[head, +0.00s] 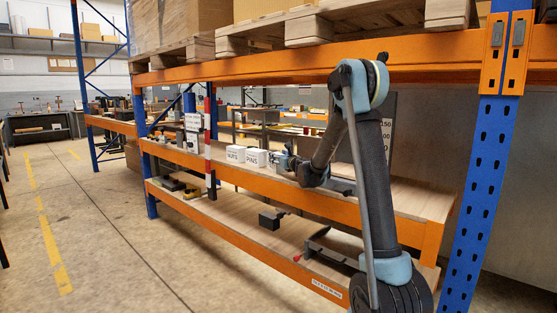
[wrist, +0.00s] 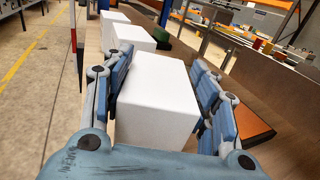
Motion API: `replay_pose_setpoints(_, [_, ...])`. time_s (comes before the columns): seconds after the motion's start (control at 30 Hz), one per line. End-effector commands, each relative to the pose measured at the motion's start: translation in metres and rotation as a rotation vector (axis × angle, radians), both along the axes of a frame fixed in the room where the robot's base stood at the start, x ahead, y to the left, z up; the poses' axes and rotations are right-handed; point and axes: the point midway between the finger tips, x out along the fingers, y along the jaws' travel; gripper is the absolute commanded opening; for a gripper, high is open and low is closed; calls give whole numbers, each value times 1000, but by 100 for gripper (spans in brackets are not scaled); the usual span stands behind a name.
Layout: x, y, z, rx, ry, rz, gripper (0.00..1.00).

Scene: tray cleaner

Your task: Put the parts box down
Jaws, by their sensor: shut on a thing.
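My gripper (wrist: 160,95) is shut on a plain white parts box (wrist: 152,100), its blue finger pads on both sides of it. In the head view, my gripper (head: 283,160) is at the middle shelf of the rack, and the held box (head: 273,164) is partly hidden by it. Two more white boxes, marked NUTS (head: 235,154) and PINS (head: 256,158), stand in a row to its left. In the wrist view, two white boxes (wrist: 133,38) stand beyond the held one. I cannot tell whether the held box touches the shelf.
The middle shelf (head: 410,200) has an orange front beam. A red and white post (head: 210,140) stands at its front, left of the boxes. A dark block with an orange top (wrist: 258,130) lies right of my gripper. A dark box (head: 270,218) sits on the lower shelf.

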Motion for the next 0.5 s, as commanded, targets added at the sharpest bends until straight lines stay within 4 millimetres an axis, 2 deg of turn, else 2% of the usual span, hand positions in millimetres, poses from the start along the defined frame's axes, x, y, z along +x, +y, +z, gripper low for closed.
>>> replay_pose_setpoints(0.23, [0, 0, -1, 0, 0, 0, 20])
replay_pose_setpoints(0.27, [0, 0, -1, 0, 0, 0, 56])
replay_pose_setpoints(0.33, [0, 0, -1, 0, 0, 0, 72])
replay_pose_setpoints(0.5, [0, 0, -1, 0, 0, 0, 74])
